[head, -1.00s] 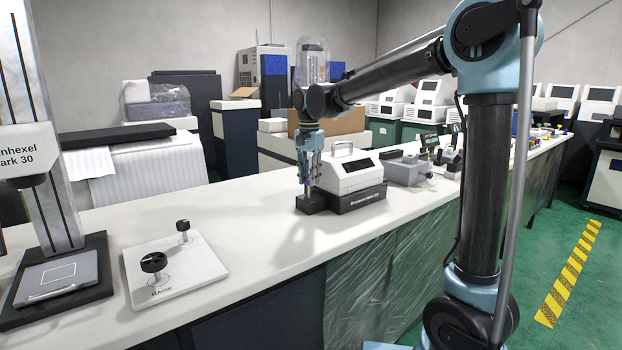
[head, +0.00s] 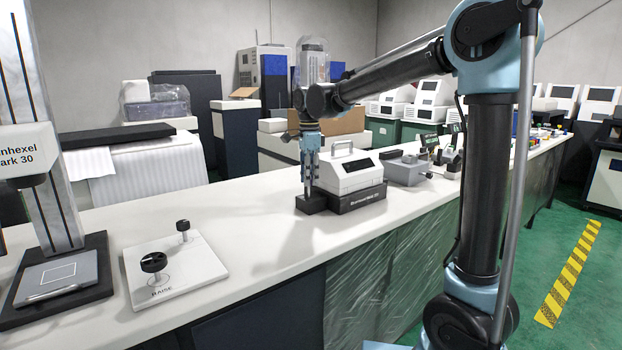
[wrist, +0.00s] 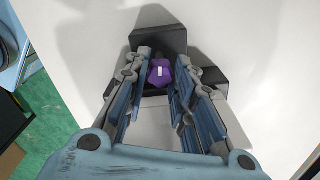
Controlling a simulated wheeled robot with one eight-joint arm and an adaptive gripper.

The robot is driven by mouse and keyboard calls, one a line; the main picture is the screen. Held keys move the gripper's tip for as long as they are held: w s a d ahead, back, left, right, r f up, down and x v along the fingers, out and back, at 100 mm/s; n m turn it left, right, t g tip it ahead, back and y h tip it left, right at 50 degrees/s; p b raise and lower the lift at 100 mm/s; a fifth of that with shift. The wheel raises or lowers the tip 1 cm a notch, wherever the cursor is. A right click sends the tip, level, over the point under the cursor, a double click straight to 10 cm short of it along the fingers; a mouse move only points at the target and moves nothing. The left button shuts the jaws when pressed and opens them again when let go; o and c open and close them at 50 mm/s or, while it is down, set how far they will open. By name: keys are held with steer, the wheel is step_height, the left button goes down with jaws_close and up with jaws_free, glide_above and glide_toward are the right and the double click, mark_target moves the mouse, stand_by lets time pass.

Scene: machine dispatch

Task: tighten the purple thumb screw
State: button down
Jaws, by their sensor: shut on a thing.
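The purple thumb screw (wrist: 160,76) has a lobed head with a small white mark and sits between my fingertips in the wrist view. It stands on a dark block (wrist: 158,40), which also shows in the head view (head: 311,205) at the left end of a white and black bench instrument (head: 355,176). My gripper (wrist: 162,66) is shut on the screw head, a finger on each side. In the head view my gripper (head: 309,188) points straight down over the block, and the screw is hidden or too small to make out.
A white plate (head: 205,270) with two black knobs lies on the white bench (head: 262,240) at left, beside a tall column stand (head: 60,280). A grey open box (head: 405,170) stands right of the instrument. The bench between plate and block is clear.

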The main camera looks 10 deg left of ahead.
steer(key=shift+w+m, duration=0.15)
steer(key=shift+m, duration=0.15)
steer(key=c, duration=1.3)
jaws_free()
steer(key=shift+c, duration=0.2)
steer(key=shift+r, duration=0.1)
step_height(320, 180, up, 12)
